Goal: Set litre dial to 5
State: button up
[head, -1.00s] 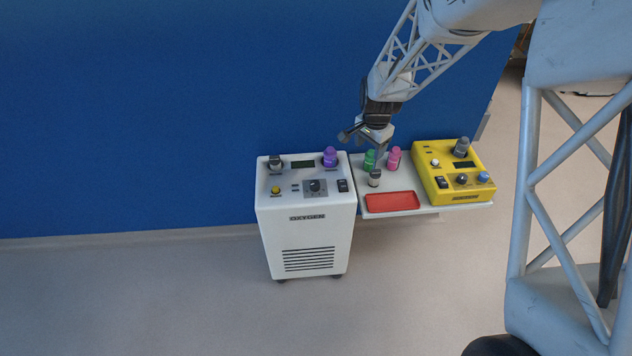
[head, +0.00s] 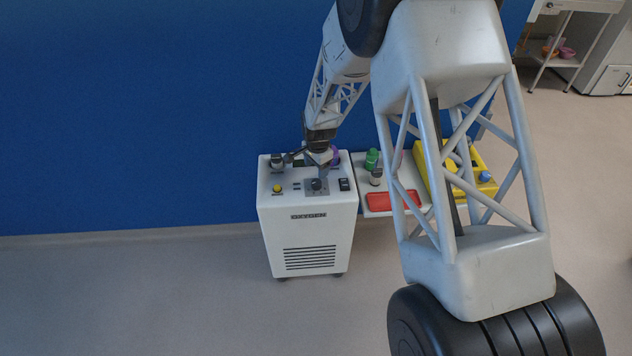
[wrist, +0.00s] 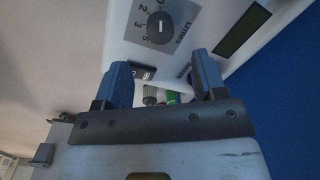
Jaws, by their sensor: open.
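The litre dial (head: 316,184) is a dark round knob on a grey plate on top of the white cabinet. In the wrist view the knob (wrist: 160,27) shows a pale line, with small numbers on the plate and lettering that looks like "LITRES" beside it. I cannot tell for sure which number the line marks. My gripper (head: 319,172) is just behind and above the knob in the head view. In the wrist view my gripper (wrist: 162,72) is open, with nothing between its fingers, and the knob lies beyond the fingertips, apart from them.
The white cabinet (head: 306,230) also carries a yellow button (head: 277,188), a black switch (head: 344,184) and a dark knob (head: 277,161). On the shelf to the right are a green bottle (head: 372,158), a red tray (head: 380,202) and a yellow device (head: 424,165), partly behind my arm.

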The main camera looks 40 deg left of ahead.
aim_at(316, 182)
jog(key=shift+f, duration=0.15)
jog(key=shift+a+f, duration=0.1)
jog(key=shift+f, duration=3.65)
jog(key=c, duration=0.9)
